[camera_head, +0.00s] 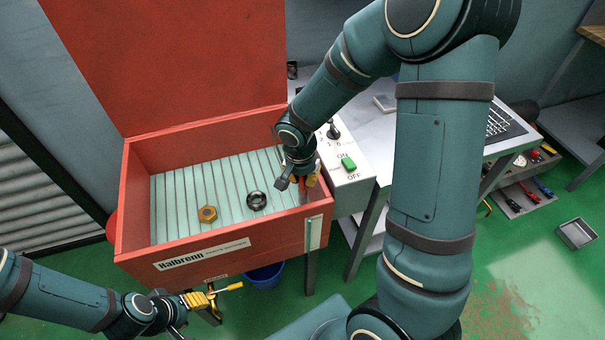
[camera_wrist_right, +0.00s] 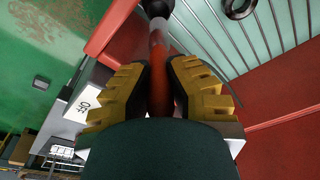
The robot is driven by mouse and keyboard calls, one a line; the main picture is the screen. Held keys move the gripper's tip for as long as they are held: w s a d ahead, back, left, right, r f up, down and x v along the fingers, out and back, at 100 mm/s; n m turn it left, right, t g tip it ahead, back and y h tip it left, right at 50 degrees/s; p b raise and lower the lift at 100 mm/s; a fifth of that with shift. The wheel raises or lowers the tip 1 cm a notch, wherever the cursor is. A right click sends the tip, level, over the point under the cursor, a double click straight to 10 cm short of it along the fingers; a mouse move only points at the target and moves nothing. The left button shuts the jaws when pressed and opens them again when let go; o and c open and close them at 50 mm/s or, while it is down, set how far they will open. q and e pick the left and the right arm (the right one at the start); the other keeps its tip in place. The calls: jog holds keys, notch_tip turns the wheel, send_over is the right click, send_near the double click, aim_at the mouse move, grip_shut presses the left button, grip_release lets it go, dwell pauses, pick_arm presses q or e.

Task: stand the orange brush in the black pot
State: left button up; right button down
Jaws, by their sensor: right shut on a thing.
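My right gripper (camera_head: 300,180) is shut on the orange brush and holds it over the right end of the red washing tub. In the right wrist view the brush's orange-red handle (camera_wrist_right: 160,75) runs between the yellow fingers (camera_wrist_right: 158,90), with a dark head (camera_wrist_right: 157,8) at its far end. In the head view the gripper and arm hide most of the brush. A small dark object (camera_head: 292,68) stands behind the tub, partly hidden; I cannot tell whether it is the black pot.
The red tub (camera_head: 135,220) has its lid up. A brass nut (camera_head: 207,213) and a black ring (camera_head: 256,200) lie on its slatted floor. A box with a green switch (camera_head: 348,164) stands right of it. A blue bucket (camera_head: 265,275) sits below.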

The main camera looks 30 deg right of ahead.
aim_at(302, 189)
jog(key=shift+f+b, duration=0.9)
jog(key=shift+f, duration=0.8)
notch_tip(302, 189, down, 3)
jog(key=b, duration=0.3)
jog(key=shift+r, duration=0.2)
jog(key=shift+f+b, duration=0.85)
jog(key=shift+f, duration=0.25)
jog(key=c, duration=1)
grip_release()
jog(key=r, duration=0.4)
jog(key=a+r, duration=0.1)
jog(key=r, duration=0.3)
jog(key=s+r, duration=0.1)
jog(key=r, duration=0.3)
jog(key=shift+a, duration=0.2)
jog(key=shift+f, duration=0.1)
